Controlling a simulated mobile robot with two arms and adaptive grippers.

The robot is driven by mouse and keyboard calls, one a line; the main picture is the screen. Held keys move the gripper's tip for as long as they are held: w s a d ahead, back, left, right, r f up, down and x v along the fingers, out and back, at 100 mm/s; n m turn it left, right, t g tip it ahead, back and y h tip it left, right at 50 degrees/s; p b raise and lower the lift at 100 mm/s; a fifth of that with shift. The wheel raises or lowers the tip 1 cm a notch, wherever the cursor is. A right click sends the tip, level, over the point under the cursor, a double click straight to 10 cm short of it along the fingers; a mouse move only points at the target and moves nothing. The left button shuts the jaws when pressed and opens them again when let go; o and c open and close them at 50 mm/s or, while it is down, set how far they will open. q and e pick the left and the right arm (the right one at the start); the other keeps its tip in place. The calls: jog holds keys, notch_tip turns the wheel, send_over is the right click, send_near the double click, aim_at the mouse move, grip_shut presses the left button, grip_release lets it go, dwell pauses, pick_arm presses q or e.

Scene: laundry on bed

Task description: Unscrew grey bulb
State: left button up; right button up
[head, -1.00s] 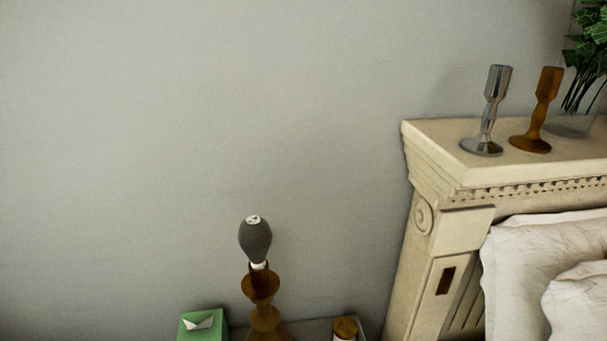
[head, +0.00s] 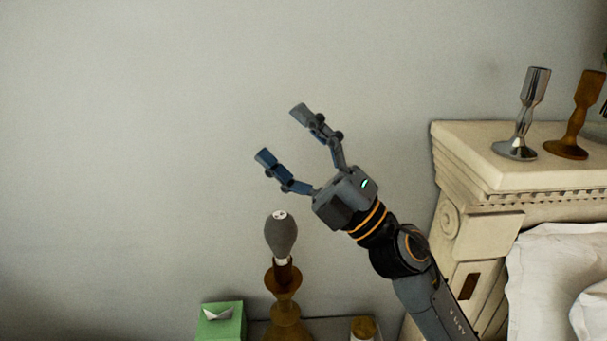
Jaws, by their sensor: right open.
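The grey bulb (head: 281,237) stands upright in the top of a brown turned lamp base (head: 284,281), low in the middle of the head view. The bulb has a small pale mark on its top and a white collar at its lower end. My right gripper (head: 281,135) is open and empty, above the bulb and apart from it. Its fingers point up and to the left, away from the bulb. My left gripper is not in view.
A green tissue box (head: 226,325) and a small jar (head: 363,328) stand either side of the lamp. The cream headboard (head: 465,165) at right carries a silver candlestick (head: 526,115) and a brown one (head: 577,115). White pillows (head: 545,270) lie below. The wall space at left is clear.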

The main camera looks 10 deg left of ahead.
jog(key=s+a+n+g+h, duration=0.4)
jog(key=s+a+n+g, duration=0.25)
jog(key=n+g, duration=0.4)
jog(key=n+t+h, duration=0.3)
jog(key=t+h, duration=0.3)
jog(key=h, duration=1.1)
send_near(285, 219)
jog(key=p+x, duration=0.4)
jog(key=x, duration=0.8)
jog(key=shift+a+f+t, duration=0.15)
jog(key=shift+f+t, duration=0.1)
jog(key=shift+f, duration=0.35)
